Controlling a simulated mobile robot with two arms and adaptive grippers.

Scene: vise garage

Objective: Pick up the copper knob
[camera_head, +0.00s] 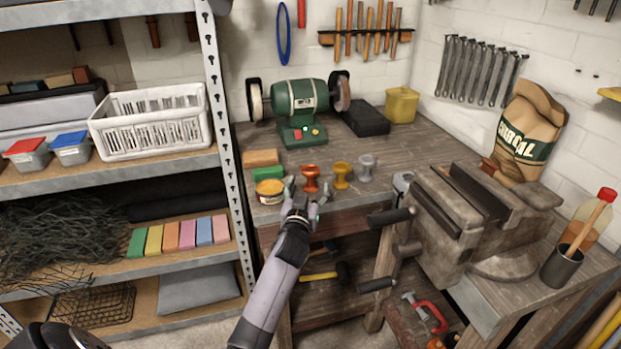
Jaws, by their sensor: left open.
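The copper knob (311,180), reddish-orange, stands upright near the front edge of the workbench. A brass-coloured knob (342,176) and a silver knob (367,168) stand in a row to its right. My left gripper (306,193) is open, at the front edge of the bench just in front of the copper knob. Its fingers are spread to either side of the knob's near side; whether they touch it I cannot tell. My right gripper is not in view.
A green bench grinder (302,108) stands at the back. A large vise (465,215) takes up the right. Bare bench (420,145) lies behind the knobs.

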